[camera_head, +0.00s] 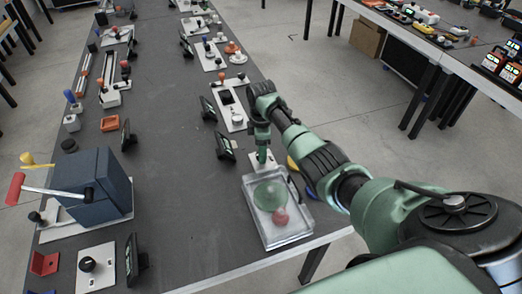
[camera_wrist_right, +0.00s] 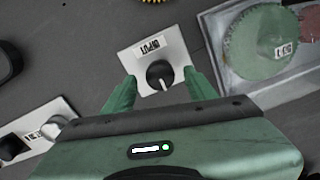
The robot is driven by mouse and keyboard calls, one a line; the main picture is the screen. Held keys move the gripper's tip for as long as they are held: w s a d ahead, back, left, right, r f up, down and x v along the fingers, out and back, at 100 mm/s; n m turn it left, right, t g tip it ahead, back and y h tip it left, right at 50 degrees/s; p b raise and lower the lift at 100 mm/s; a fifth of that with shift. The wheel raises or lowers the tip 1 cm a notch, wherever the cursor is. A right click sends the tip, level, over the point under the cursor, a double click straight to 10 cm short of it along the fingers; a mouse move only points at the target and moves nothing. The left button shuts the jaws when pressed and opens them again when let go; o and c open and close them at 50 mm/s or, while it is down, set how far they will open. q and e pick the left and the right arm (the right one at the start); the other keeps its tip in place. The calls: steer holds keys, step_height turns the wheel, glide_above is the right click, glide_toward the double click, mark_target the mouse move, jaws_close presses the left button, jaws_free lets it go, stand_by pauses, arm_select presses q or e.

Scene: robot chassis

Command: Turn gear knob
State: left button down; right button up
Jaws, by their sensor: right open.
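The gear knob is a black round knob (camera_wrist_right: 159,74) with a white pointer line, on a white plate (camera_wrist_right: 140,56) labelled INPUT. In the right wrist view my right gripper (camera_wrist_right: 160,78) is open, with one green finger on each side of the knob. I cannot tell whether the fingers touch it. In the head view my right gripper (camera_head: 262,155) points down over the white plate (camera_head: 254,162), hiding the knob. Beside it is a clear-walled box (camera_head: 263,240) with a large green gear (camera_head: 268,194) and a smaller red gear (camera_head: 281,217). My left gripper is not in view.
A plate with a black and a white knob (camera_head: 233,108) lies just beyond, with small dark display stands (camera_head: 225,147) beside it. A blue crank box (camera_head: 92,185) stands at the left. The grey table middle (camera_head: 175,170) is clear.

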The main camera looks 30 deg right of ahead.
steer(key=shift+f, duration=0.5)
jaws_close()
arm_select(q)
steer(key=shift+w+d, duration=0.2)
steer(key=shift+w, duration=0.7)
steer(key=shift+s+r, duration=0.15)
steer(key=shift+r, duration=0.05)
